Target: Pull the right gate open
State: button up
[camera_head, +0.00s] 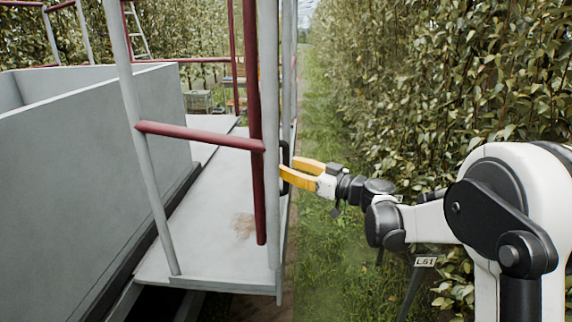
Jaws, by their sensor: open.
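The right gate (268,90) appears as a tall grey upright frame, seen almost edge-on, at the right side of the platform. A dark handle (284,152) is on its outer side. My gripper (284,168), with orange-yellow fingers, reaches in from the right at the handle. The jaws are open, with the fingertips beside the lower part of the handle. I cannot tell whether they touch it or sit around it. The far fingertips are partly hidden at the gate post.
A grey platform floor (205,220) lies left of the gate, with a large grey bin (85,135) on it. A red rail (200,136) crosses in front. A leafy hedge (430,80) stands close on the right. A grass lane (325,125) runs between. A label stake (425,262) stands below my arm.

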jog(key=shift+x, duration=0.95)
grip_shut()
